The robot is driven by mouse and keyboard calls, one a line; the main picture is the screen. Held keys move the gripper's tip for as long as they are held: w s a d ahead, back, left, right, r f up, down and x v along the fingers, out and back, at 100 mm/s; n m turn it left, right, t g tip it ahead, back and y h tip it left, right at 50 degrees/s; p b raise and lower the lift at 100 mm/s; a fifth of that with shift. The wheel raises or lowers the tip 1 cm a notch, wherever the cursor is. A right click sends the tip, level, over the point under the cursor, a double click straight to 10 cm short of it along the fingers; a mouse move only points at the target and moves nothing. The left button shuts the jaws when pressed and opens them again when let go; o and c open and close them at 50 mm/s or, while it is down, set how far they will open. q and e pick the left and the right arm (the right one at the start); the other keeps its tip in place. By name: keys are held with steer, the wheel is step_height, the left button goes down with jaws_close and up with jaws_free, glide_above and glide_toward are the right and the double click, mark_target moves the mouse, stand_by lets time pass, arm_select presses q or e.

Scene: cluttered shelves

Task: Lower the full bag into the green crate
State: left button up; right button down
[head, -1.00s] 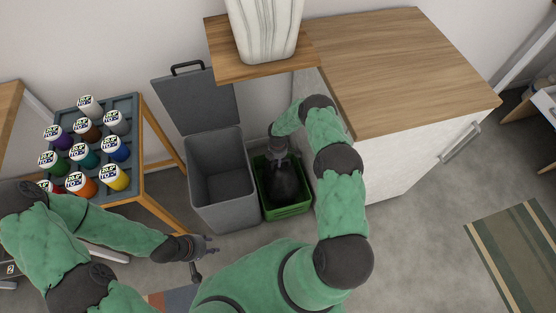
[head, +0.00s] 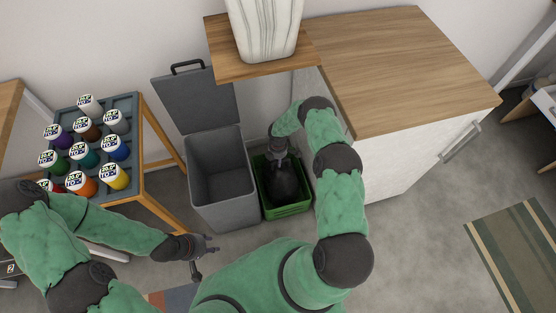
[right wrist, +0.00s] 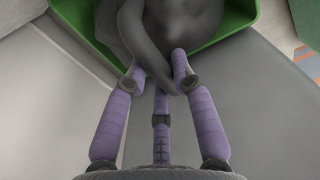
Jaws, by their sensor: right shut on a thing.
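The full bag (head: 284,184) is dark and rounded. It sits inside the green crate (head: 287,211) on the floor, with crate walls showing around it. In the right wrist view the bag (right wrist: 180,25) fills the top middle, with the crate's green wall (right wrist: 88,32) beside it. My right gripper (head: 279,157) reaches down over the crate. Whether the bag rests fully on the crate floor is hidden. My left gripper (head: 205,254) is away from the crate, lower and to the left, its fingers apart and empty.
A grey bin (head: 222,180) with its lid (head: 197,100) raised stands directly left of the crate. A white cabinet (head: 390,165) with a wooden top is close on the right. A wooden shelf (head: 240,68) with a vase (head: 265,30) is above. A rack of paint jars (head: 130,150) stands left.

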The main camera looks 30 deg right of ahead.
steer(key=shift+w, duration=0.1)
steer(key=c, duration=1)
jaws_free()
steer(key=shift+o, duration=0.2)
steer(key=shift+f, duration=0.15)
step_height(320, 180, up, 12)
